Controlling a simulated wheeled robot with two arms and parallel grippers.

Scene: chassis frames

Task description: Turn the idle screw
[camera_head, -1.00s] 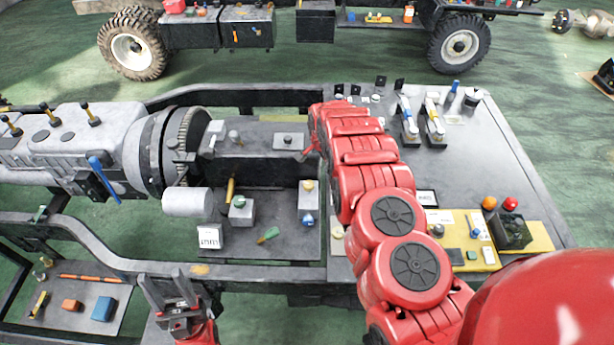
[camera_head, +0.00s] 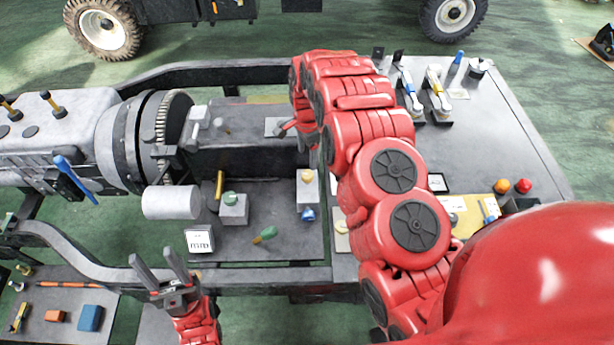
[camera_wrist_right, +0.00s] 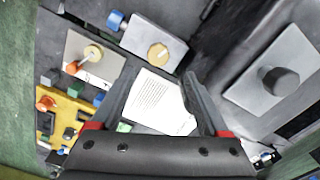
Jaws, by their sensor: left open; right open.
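No label singles out the idle screw; I cannot tell which knob it is. In the right wrist view a dark round knob (camera_wrist_right: 281,80) stands on a light plate (camera_wrist_right: 247,92) at the right. A yellow round knob (camera_wrist_right: 158,54) on a grey block (camera_wrist_right: 140,35) lies beyond the fingertips. My right gripper (camera_wrist_right: 160,76) is open and empty, with a white printed sheet (camera_wrist_right: 158,102) seen between its fingers. In the head view the red right arm mostly hides this gripper, near a light plate (camera_head: 273,126). My left gripper (camera_head: 157,260) is open and empty at the lower left.
A grey bench (camera_head: 500,150) with clamps (camera_head: 437,95) lies right of my right arm. The chassis rail (camera_head: 265,277) runs along the front. The engine housing (camera_head: 55,140) and a pale cylinder (camera_head: 170,202) stand left. A lower tray (camera_head: 60,325) holds small parts.

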